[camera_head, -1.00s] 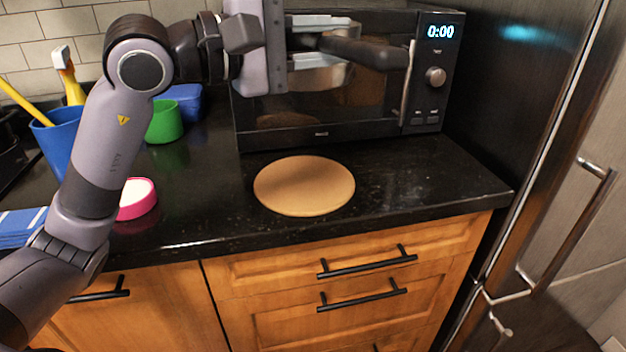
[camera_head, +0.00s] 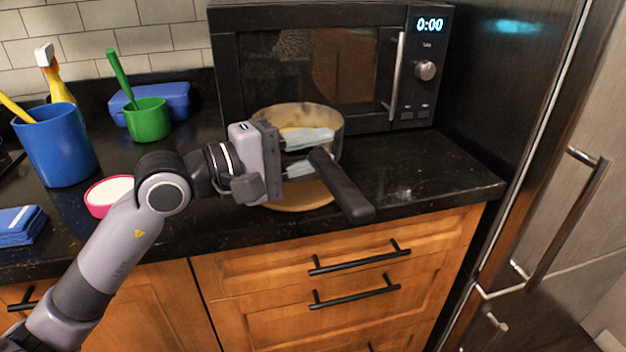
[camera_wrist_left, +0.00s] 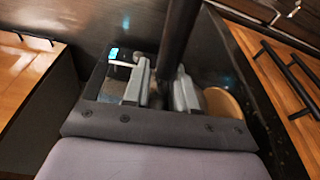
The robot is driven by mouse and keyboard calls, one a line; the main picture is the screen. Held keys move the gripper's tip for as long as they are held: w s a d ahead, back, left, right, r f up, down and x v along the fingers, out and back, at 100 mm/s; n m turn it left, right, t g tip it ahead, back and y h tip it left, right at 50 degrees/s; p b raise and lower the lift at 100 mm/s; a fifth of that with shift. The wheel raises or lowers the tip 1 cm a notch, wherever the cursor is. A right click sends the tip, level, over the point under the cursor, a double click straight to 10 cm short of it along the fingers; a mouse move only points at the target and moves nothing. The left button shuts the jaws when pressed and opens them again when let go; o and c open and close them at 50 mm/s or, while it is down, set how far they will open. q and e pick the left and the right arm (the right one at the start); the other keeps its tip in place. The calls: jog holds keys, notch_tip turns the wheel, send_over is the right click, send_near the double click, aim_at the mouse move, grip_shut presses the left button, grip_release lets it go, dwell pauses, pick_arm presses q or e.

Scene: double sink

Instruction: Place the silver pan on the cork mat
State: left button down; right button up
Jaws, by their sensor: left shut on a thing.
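The silver pan (camera_head: 337,125) is over the cork mat (camera_head: 300,198) in the head view, its black handle (camera_head: 343,187) pointing toward the counter's front edge. I cannot tell whether the pan touches the mat. My left gripper (camera_head: 312,156) is shut on the pan near the base of the handle, coming from the left. It hides part of the pan and of the mat, whose front edge shows below. In the left wrist view the dark handle (camera_wrist_left: 179,35) stands between the fingers, with a tan round patch to the right. My right gripper is not in view.
A black microwave (camera_head: 310,65) stands close behind the pan. A green cup (camera_head: 148,120), a blue cup (camera_head: 55,145) and a pink-rimmed dish (camera_head: 106,193) are to the left. The counter is clear to the right, up to the fridge (camera_head: 515,120).

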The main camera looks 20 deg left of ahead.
pick_arm(q)
jog(key=shift+f+b, duration=0.3)
jog(key=shift+f, duration=1.95)
jog(key=c, duration=1.3)
grip_release()
jog(key=shift+f, duration=0.2)
jog(key=o, duration=0.4)
jog(key=shift+r, duration=0.15)
jog(key=b, duration=0.4)
send_near(313, 178)
jog(key=shift+s+a+r, duration=0.15)
jog(key=shift+s+r, duration=0.05)
jog(key=shift+s, duration=0.35)
jog(key=shift+s+a+r, duration=0.1)
jog(key=shift+s+r, duration=0.1)
jog(key=shift+s, duration=0.3)
jog(key=shift+s+a+r, duration=0.15)
jog(key=shift+s+r, duration=0.05)
jog(key=shift+s, duration=0.35)
